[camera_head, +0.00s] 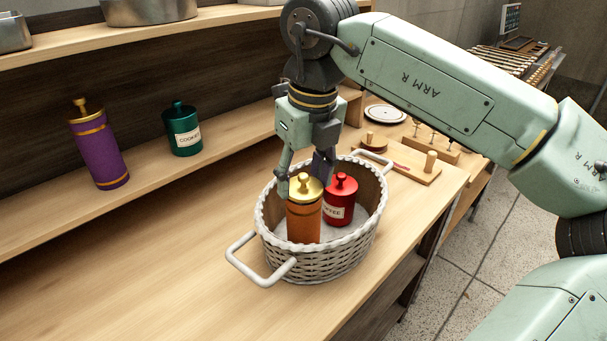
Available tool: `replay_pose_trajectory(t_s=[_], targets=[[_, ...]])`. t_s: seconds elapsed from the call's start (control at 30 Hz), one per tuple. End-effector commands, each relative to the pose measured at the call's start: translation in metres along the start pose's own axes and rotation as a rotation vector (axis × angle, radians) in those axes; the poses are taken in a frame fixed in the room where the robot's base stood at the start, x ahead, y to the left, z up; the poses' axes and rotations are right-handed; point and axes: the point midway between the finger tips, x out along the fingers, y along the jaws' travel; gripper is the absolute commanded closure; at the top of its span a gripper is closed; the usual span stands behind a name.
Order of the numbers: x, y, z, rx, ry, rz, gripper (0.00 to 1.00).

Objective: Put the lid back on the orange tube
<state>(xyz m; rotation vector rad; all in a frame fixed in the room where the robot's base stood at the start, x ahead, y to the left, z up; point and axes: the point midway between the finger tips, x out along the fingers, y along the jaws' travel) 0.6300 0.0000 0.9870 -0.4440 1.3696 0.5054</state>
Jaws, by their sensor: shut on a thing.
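The orange tube (304,223) stands upright in a white wicker basket (318,265), near its front left side. Its gold lid (305,188), with a round knob, is at the tube's top, in line with it. I cannot tell whether the lid is fully seated or just above the rim. My gripper (303,183) points down into the basket and is shut on the gold lid, one finger on each side. The lid's far side and the finger contacts are partly hidden.
A red coffee canister (340,203) stands in the basket close to the right of the tube. The basket's handle (262,262) sticks out at front left. A purple tube (100,153) and a green cookie canister (184,134) stand on the shelf at left. The front counter is clear.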

Motion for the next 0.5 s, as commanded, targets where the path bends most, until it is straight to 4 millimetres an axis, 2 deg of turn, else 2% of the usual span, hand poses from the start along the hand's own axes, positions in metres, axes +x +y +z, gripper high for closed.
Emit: replay_pose_trajectory(t_s=[0.1,0.13,0.43,0.5], targets=[[-0.0001,0.0,0.0,0.0,0.0,0.0,0.61],[-0.0001,0.0,0.0,0.0,0.0,0.0,0.46],[0.0,-0.0001,0.0,0.0,0.0,0.0,0.26],[0.0,-0.0001,0.0,0.0,0.0,0.0,0.25]])
